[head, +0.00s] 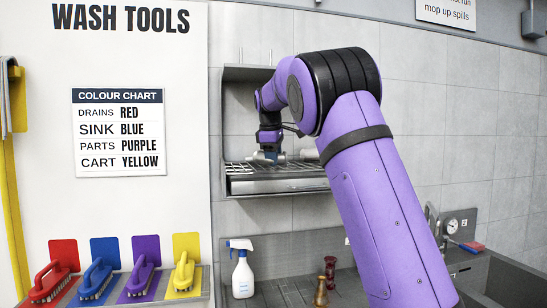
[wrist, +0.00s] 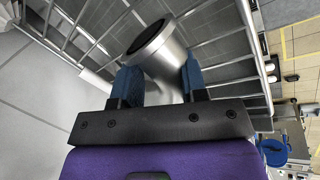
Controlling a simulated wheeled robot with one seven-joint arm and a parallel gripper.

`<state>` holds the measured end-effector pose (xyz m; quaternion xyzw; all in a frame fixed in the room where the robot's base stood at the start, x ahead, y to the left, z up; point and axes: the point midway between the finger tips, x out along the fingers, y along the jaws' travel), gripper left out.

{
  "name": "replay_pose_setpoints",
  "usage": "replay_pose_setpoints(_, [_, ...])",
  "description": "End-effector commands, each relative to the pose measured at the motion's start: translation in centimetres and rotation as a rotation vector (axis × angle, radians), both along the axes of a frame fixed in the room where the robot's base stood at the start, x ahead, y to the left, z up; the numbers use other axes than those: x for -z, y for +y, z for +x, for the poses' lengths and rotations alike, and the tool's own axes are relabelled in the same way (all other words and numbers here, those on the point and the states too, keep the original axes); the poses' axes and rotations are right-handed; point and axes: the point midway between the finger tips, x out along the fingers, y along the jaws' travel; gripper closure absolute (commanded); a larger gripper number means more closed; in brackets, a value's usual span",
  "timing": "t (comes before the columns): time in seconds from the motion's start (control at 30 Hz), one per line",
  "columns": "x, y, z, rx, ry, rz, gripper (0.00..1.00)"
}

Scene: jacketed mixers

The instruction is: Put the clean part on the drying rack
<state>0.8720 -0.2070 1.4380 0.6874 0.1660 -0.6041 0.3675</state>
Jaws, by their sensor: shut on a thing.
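The drying rack (head: 283,185) is a wall-mounted shelf of metal bars in the middle of the head view. Its wire bars (wrist: 80,22) fill much of the wrist view. My gripper (wrist: 160,82) is shut with its two blue fingers on a grey metal pipe part (wrist: 168,62), which has a dark round opening facing up and left. In the head view my gripper (head: 270,154) is inside the rack's frame, just above the bars. The part is small there and partly hidden, so I cannot tell whether it touches the bars.
Below the rack are a white spray bottle (head: 243,272) and two small brownish metal fittings (head: 321,291). Red, blue, purple and yellow brushes (head: 140,278) stand at the lower left. A gauge (head: 452,226) is at the right. My arm hides the rack's right side.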

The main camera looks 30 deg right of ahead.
Motion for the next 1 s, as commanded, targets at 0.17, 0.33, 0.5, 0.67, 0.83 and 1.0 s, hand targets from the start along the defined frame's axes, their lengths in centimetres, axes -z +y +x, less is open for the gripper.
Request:
replay_pose_setpoints(0.17, [0.2, 0.0, 0.0, 0.000, 0.000, 0.000, 0.56])
replay_pose_setpoints(0.33, [0.2, 0.0, 0.0, 0.000, 0.000, 0.000, 0.35])
replay_pose_setpoints(0.5, [0.2, 0.0, 0.0, 0.000, 0.000, 0.000, 0.35])
replay_pose_setpoints(0.67, [-0.5, 0.1, -0.1, 0.000, -0.001, 0.001, 0.35])
replay_pose_setpoints(0.83, [-2.5, 0.6, -0.5, -0.001, -0.002, 0.001, 0.35])
replay_pose_setpoints(1.0, [-4.7, 1.0, -1.0, 0.000, -0.003, 0.000, 0.35])
